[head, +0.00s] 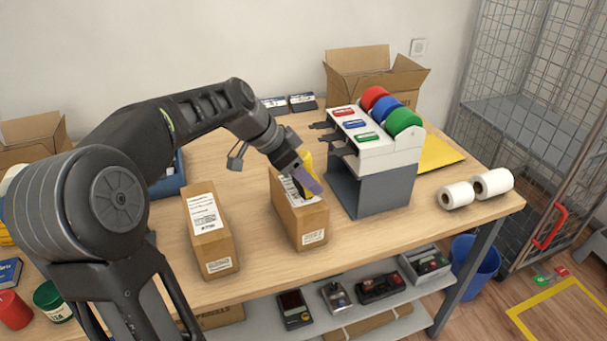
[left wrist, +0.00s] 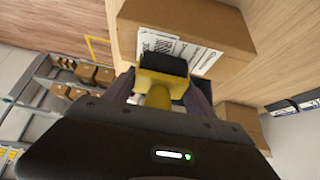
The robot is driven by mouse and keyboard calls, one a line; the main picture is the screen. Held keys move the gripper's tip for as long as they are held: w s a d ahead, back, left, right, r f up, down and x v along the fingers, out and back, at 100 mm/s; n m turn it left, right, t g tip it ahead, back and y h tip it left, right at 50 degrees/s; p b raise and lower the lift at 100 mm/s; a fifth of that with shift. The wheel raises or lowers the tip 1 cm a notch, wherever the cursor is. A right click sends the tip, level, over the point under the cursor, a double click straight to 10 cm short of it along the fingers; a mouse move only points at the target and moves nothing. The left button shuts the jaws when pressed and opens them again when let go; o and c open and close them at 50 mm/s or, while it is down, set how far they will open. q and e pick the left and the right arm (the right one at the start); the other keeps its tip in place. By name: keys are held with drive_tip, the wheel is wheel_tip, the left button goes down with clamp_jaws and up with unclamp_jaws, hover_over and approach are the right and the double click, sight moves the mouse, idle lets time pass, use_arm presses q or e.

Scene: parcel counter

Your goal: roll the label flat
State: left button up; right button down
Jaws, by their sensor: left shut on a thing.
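A brown parcel box (head: 312,222) stands on the counter, with a white printed label (head: 291,189) on its top. The label also shows on the box in the left wrist view (left wrist: 154,42). My left gripper (head: 306,175) is shut on the yellow handle (left wrist: 157,96) of a hand roller. The black roller head (left wrist: 162,64) is over the label and hides part of it. It looks at or very near the label surface, but I cannot tell whether it touches. My right gripper is not in view.
A second labelled box (head: 212,245) stands to the left. A tape dispenser (head: 378,160) with red, blue and green rolls is close on the right. White paper rolls (head: 456,195) lie near the right edge. An open carton (head: 375,80) stands behind.

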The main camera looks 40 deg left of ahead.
use_arm(q)
drive_tip(key=shift+f, duration=0.2)
drive_tip(key=shift+w+d, duration=0.45)
drive_tip(key=shift+w, duration=0.2)
drive_tip(key=shift+r, duration=0.15)
drive_tip(key=shift+r, duration=0.25)
drive_tip(key=shift+w, duration=0.1)
drive_tip(key=shift+s+d+b, duration=0.35)
drive_tip(key=shift+d+b, duration=0.1)
drive_tip(key=shift+d, duration=0.1)
drive_tip(key=shift+s+d+r+b, duration=0.1)
drive_tip(key=shift+s+d+b, duration=0.35)
drive_tip(key=shift+d, duration=0.3)
